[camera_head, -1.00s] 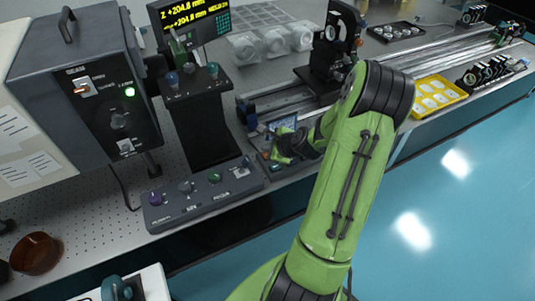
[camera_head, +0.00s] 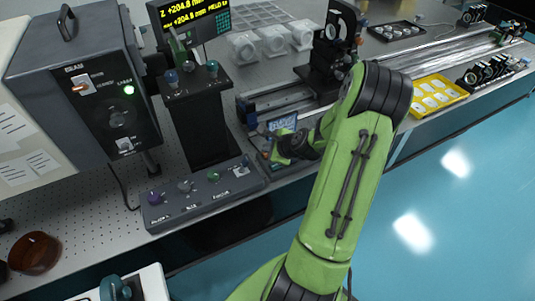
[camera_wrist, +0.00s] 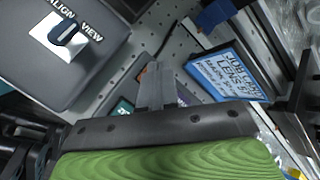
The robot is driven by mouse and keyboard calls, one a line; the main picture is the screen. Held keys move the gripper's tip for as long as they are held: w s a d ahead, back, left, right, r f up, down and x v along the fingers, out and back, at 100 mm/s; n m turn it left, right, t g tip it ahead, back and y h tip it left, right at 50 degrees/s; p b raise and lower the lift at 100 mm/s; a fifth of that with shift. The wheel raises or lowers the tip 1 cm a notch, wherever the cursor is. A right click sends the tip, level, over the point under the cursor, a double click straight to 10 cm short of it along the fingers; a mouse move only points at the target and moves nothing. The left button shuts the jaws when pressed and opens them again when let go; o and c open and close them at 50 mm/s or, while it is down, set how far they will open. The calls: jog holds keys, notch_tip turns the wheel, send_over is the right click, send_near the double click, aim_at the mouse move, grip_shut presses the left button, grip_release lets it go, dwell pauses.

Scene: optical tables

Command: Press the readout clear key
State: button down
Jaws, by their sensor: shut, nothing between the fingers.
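A small dark key panel (camera_wrist: 128,84) lies under my gripper in the wrist view. It carries an orange key (camera_wrist: 149,68), a teal key (camera_wrist: 122,108) and a purple key (camera_wrist: 186,98), each partly hidden by the fingers. I cannot read which of them is the clear key. My gripper (camera_wrist: 156,78) is shut and empty, with its tips over the panel beside the orange key; contact cannot be told. In the head view my gripper (camera_head: 284,152) hides most of the panel. The readout screen (camera_head: 195,18) shows yellow figures, Z +204.8 mm.
A blue-and-white job card (camera_wrist: 226,75) stands close right of the fingers. A grey control box (camera_head: 200,192) with knobs and a switch lies left of the gripper. The grey beam cabinet (camera_head: 80,75) stands further left. Rails and a black optic mount (camera_head: 330,50) stand behind.

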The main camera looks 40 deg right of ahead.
jog(key=shift+f+b, duration=0.3)
jog(key=shift+f, duration=0.05)
dwell(0.6)
dwell(0.3)
jog(key=shift+r+p, duration=0.8)
jog(key=shift+r, duration=0.05)
notch_tip(320, 180, up, 5)
jog(key=p, duration=0.4)
jog(key=shift+r+p, duration=0.1)
jog(key=shift+p, duration=0.25)
